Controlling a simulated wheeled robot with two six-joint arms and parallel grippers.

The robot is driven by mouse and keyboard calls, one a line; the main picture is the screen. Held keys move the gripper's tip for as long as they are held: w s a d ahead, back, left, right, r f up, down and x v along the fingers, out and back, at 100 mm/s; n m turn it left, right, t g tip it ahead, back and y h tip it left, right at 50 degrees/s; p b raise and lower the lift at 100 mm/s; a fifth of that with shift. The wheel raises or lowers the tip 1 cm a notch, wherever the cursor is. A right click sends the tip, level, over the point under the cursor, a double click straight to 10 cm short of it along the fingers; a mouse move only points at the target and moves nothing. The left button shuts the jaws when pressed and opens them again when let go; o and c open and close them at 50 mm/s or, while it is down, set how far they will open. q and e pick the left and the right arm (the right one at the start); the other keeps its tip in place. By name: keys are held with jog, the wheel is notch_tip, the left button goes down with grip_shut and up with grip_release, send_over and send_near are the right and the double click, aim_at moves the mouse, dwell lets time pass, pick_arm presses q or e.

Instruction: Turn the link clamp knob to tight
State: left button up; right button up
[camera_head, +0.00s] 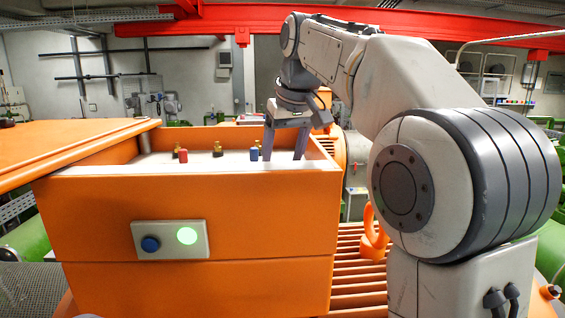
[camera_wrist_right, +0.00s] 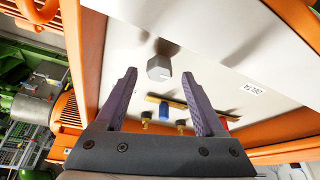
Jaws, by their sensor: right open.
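A small grey faceted knob (camera_wrist_right: 159,67), likely the link clamp knob, stands out from the white panel (camera_wrist_right: 205,45) in the right wrist view. Its setting cannot be read. My right gripper (camera_head: 283,158) reaches down into the open orange box in the head view. It also shows in the right wrist view (camera_wrist_right: 159,75), with its two fingers spread and nothing held. The knob appears in the gap between the fingertips; whether they are level with it cannot be told. In the head view the knob cannot be made out. My left gripper is not in view.
A brass bar (camera_wrist_right: 154,98) and a blue post (camera_wrist_right: 165,112) lie near the knob, with brass studs beside them. In the head view a red post (camera_head: 183,156) stands farther left. The orange box's walls (camera_head: 110,215) surround the panel. A lid (camera_head: 70,150) lies left.

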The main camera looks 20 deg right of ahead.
jog(key=shift+w+f, duration=0.15)
jog(key=shift+f, duration=0.35)
jog(key=shift+c, duration=0.3)
grip_shut()
